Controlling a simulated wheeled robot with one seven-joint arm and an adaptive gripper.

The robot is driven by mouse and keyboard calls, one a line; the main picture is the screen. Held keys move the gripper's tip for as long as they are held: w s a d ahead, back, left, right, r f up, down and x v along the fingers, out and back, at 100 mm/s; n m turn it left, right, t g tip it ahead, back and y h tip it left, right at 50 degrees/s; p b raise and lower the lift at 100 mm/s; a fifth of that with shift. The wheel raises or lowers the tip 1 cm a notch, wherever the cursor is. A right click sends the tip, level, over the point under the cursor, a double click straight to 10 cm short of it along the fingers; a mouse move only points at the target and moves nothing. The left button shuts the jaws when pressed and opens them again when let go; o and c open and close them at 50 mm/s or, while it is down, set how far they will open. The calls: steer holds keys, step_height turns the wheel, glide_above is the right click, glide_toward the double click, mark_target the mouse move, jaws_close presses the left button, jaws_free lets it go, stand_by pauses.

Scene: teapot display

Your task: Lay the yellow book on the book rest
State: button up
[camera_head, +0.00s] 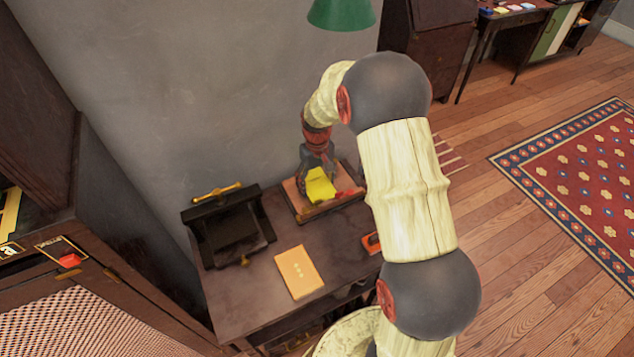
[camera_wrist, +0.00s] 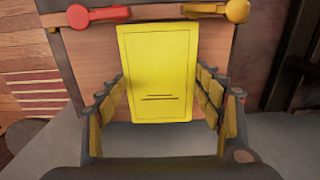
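The yellow book (camera_head: 319,187) is at my gripper (camera_head: 317,172), over a wooden board with a dark rim (camera_head: 307,211) on the dark desk. In the wrist view the yellow book (camera_wrist: 158,75) faces the camera. The fingertips of my gripper (camera_wrist: 159,78) meet its left and right edges, so it looks shut on the book. Whether the book touches the board is unclear. A black stand (camera_head: 228,228) with a sloped face and a brass bar stands at the desk's left and looks like the book rest. Nothing lies on its face.
An orange-yellow book (camera_head: 298,272) lies flat at the desk's front. A small orange-red object (camera_head: 371,243) is partly hidden by my arm. A green lampshade (camera_head: 341,13) hangs behind. A dark cabinet (camera_head: 120,200) stands left. Red and yellow-ended pieces (camera_wrist: 98,16) lie along the board's rim.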

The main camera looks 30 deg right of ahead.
steer(key=o, duration=0.4)
steer(key=shift+r, duration=0.1)
steer(key=shift+r, duration=0.35)
step_height(320, 180, up, 9)
steer(key=p, duration=0.3)
step_height(320, 180, up, 13)
steer(key=t, duration=0.2)
glide_above(316, 187)
steer(key=s+a, duration=0.5)
steer(key=s, duration=0.2)
steer(key=s+a+r+t, duration=0.1)
steer(key=s+a+r, duration=0.2)
steer(key=s, duration=0.7)
steer(key=s+a+r+t, duration=0.2)
steer(key=s+r, duration=0.3)
steer(key=s, duration=0.5)
steer(key=shift+s+a+r+t, duration=0.2)
steer(key=shift+s+a+t, duration=0.15)
steer(key=shift+a, duration=0.15)
